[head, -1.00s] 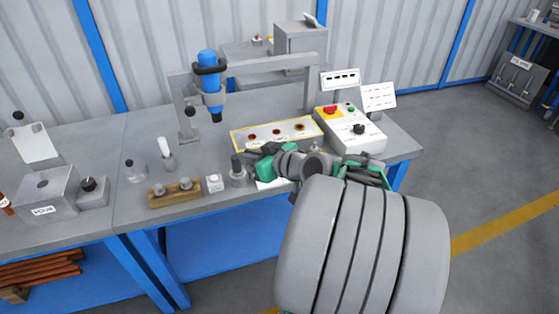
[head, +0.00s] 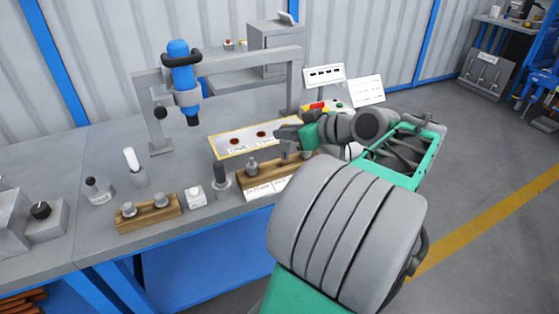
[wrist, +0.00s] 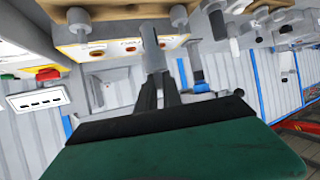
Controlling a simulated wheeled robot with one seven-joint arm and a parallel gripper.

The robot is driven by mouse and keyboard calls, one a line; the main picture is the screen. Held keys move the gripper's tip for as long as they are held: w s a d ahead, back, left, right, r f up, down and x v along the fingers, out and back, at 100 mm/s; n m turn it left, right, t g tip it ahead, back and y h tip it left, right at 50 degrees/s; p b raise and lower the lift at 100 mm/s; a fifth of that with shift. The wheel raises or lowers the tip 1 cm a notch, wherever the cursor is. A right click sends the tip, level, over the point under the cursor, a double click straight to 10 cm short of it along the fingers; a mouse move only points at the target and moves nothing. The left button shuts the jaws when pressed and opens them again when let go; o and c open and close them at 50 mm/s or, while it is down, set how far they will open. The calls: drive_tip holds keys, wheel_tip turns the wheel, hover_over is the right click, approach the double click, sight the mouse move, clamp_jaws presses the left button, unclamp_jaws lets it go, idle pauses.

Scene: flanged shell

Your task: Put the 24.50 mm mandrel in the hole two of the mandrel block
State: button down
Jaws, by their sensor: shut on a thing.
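My gripper (head: 283,132) is shut on a grey mandrel (wrist: 150,45), which stands out beyond the fingers in the wrist view. The fingers (wrist: 160,88) grip its lower part in that picture. In the head view my gripper is over a wooden block (head: 243,184), which I take for the mandrel block. The block also shows along the top of the wrist view (wrist: 115,17), with one grey peg (wrist: 78,18) and another (wrist: 180,14) on either side of the held mandrel. I cannot tell whether the mandrel touches the block. The block's holes and the mandrel's size are not readable.
A second wooden block (head: 130,223) with two grey pegs stands left. Between the blocks are a white labelled cube (head: 195,196) and a dark-topped cylinder (head: 221,182).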

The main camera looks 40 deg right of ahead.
drive_tip(key=shift+w+d+f+b, duration=0.3)
drive_tip(key=shift+w+f, duration=0.4)
drive_tip(key=shift+f, duration=0.8)
drive_tip(key=shift+w+d+f+b, duration=0.35)
drive_tip(key=shift+w+f, duration=0.35)
drive_tip(key=shift+f, duration=0.8)
drive_tip(key=shift+w+d+f+b, duration=0.3)
drive_tip(key=shift+w+f, duration=0.4)
drive_tip(key=shift+f, duration=0.8)
drive_tip(key=c, duration=1.5)
unclamp_jaws()
drive_tip(key=shift+r, duration=0.3)
drive_tip(key=p+v, duration=0.2)
drive_tip(key=v, duration=1)
drive_tip(key=shift+f, duration=0.15)
